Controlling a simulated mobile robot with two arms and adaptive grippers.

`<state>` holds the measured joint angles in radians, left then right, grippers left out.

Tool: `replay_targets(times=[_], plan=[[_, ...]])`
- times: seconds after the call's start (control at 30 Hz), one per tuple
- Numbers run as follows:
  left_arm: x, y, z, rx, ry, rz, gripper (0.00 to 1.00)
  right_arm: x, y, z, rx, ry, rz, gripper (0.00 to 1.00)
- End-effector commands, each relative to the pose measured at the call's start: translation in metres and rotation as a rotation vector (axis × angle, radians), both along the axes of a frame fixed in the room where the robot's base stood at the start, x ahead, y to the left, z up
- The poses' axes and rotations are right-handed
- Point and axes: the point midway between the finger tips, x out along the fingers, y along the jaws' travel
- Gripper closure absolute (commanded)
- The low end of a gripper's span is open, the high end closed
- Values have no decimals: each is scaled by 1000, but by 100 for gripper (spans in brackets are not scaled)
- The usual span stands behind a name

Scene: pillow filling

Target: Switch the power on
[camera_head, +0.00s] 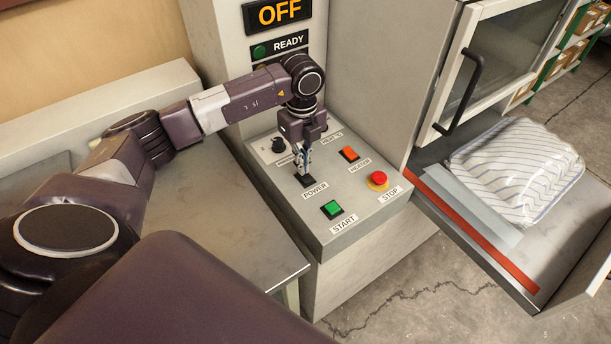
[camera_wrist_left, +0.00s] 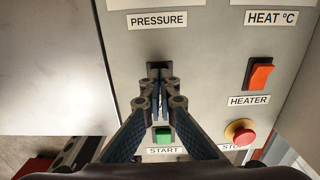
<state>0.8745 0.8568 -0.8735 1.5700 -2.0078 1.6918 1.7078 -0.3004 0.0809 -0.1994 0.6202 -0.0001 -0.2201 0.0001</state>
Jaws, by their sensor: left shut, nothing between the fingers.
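The power switch (camera_head: 307,182) is a dark rocker above the POWER label on the sloped grey control panel (camera_head: 290,208). My left gripper (camera_head: 303,176) points down at it with its fingers shut and empty. The fingertips are at the switch; I cannot tell whether they press on it. In the left wrist view the shut fingertips (camera_wrist_left: 161,84) overlap the dark switch (camera_wrist_left: 159,68) and hide its lower part and its label. The display (camera_head: 279,12) above the panel reads OFF. My right gripper is not in view.
The orange heater switch (camera_head: 349,154), red stop button (camera_head: 378,179) and green start button (camera_head: 332,209) are close by on the panel. A striped pillow (camera_head: 517,168) lies on a tray at right, below a door with a black handle (camera_head: 463,92). A grey table (camera_head: 215,205) is at left.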

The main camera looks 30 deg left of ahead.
Motion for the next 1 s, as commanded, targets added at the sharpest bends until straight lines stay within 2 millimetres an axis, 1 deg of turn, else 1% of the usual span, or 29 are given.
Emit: replay_targets(times=[0.43, 0.57, 0.73, 1.0], plan=[[0, 0, -8, 0, 1, 0, 100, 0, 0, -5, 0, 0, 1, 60], [0, 0, -7, 0, 1, 0, 100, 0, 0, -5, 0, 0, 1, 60], [0, 0, 1, 0, 0, 0, 100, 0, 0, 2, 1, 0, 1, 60], [0, 0, 23, 0, -1, 0, 100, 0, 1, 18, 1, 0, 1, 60]])
